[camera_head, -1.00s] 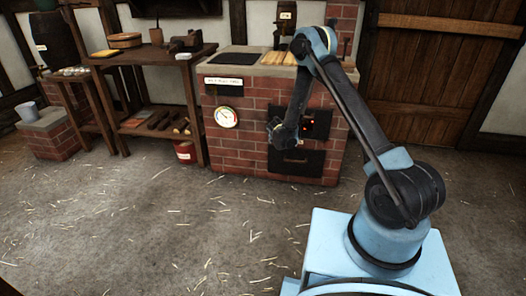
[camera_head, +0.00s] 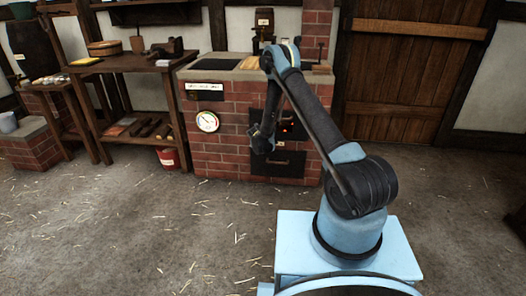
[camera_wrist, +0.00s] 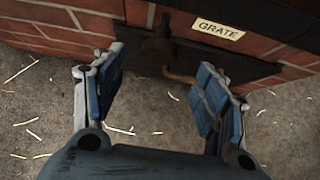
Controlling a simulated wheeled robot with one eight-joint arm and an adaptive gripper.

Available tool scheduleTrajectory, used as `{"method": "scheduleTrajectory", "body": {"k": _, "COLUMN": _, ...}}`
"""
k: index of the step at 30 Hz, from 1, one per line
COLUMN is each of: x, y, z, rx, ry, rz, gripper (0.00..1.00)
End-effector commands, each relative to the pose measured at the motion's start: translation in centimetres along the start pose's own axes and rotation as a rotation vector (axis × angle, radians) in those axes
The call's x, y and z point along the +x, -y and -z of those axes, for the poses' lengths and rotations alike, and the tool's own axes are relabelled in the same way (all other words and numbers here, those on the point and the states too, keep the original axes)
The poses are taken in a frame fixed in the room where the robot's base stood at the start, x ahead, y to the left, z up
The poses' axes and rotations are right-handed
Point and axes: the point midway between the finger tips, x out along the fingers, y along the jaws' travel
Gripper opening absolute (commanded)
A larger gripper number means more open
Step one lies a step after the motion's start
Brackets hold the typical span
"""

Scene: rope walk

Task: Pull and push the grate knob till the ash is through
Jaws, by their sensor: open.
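The brick stove (camera_head: 222,140) stands ahead in the head view, with a dark lower door (camera_head: 280,165) under a glowing firebox opening (camera_head: 287,125). My gripper (camera_head: 262,146) hangs in front of the stove's face, left of the glow. In the wrist view my gripper (camera_wrist: 160,88) is open, its blue-padded fingers wide apart with nothing between the pads. Beyond them, a dark knob-like part (camera_wrist: 160,40) stands out from the dark metal, left of the GRATE label (camera_wrist: 218,28). A brownish hooked piece (camera_wrist: 180,75) shows just below it. Whether either is the grate knob is unclear.
A round gauge (camera_head: 207,122) is on the stove's brick front. A red bucket (camera_head: 167,158) stands left of the stove, by a wooden bench (camera_head: 130,64). The straw-strewn floor (camera_head: 130,230) in front is clear. A wooden door (camera_head: 400,80) is at the right.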

Motion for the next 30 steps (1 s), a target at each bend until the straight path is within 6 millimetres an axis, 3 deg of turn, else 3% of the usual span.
{"method": "scheduleTrajectory", "body": {"k": 16, "x": 7.9, "y": 0.0, "z": 0.0, "rx": 0.000, "ry": 0.000, "rz": 0.000, "gripper": 0.66}}
{"method": "scheduleTrajectory", "body": {"k": 22, "x": 9.2, "y": 0.0, "z": 0.0, "rx": -0.001, "ry": 0.000, "rz": 0.000, "gripper": 0.66}}
{"method": "scheduleTrajectory", "body": {"k": 30, "x": 9.4, "y": 0.0, "z": 0.0, "rx": -0.001, "ry": 0.000, "rz": 0.000, "gripper": 0.66}}
